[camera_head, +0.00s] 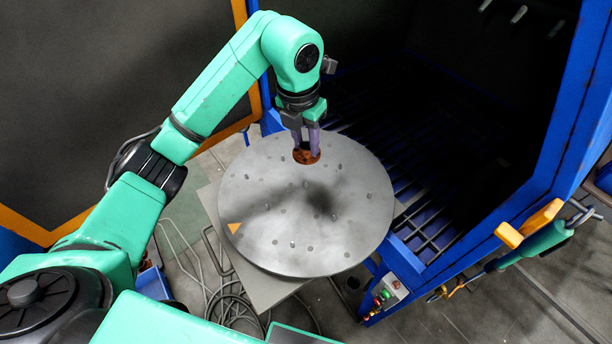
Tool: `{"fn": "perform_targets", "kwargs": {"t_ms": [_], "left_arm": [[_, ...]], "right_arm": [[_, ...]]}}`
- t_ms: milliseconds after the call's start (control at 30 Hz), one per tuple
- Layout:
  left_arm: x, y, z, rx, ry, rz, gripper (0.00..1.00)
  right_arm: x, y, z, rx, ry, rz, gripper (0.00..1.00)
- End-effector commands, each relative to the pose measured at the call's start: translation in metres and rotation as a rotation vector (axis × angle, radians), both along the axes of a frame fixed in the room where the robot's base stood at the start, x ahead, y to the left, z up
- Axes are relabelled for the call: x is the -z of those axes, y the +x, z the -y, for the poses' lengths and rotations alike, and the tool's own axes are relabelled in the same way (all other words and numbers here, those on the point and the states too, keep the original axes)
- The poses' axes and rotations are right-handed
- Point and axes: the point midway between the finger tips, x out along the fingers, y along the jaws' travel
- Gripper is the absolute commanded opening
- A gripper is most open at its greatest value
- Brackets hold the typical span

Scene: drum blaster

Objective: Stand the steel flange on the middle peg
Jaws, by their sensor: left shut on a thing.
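A round grey turntable (350,245) bears several short pegs and dark holes. My left gripper (306,146) is over its far part, pointing down and shut on a rust-brown round piece, which I take to be the flange (306,157). The fingers hide part of the flange. I cannot tell whether it touches the plate or is just above it. One short peg (333,217) stands near the plate's centre, close to a dark smudge or shadow. I cannot tell for sure which peg is the middle one. My right gripper is not in view.
An orange triangle (234,228) marks the turntable's left edge. A blue-framed cabinet (575,120) with a dark grated floor (420,190) opens behind and to the right. A green tool with orange parts (535,235) is at the right. Cables (232,305) lie on the floor.

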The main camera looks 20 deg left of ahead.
Motion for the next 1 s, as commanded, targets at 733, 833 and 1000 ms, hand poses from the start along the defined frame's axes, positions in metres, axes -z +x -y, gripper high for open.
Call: {"fn": "perform_targets", "kwargs": {"t_ms": [733,833,1000], "left_arm": [[0.128,0.001,-0.001,0.0,0.002,0.003,0.0],[0.131,0.001,-0.002,0.0,0.002,0.003,0.0],[0.13,0.001,-0.001,0.0,0.003,0.002,0.67]], "right_arm": [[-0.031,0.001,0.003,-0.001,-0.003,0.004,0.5],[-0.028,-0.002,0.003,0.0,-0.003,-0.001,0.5],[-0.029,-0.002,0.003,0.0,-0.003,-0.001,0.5]]}}
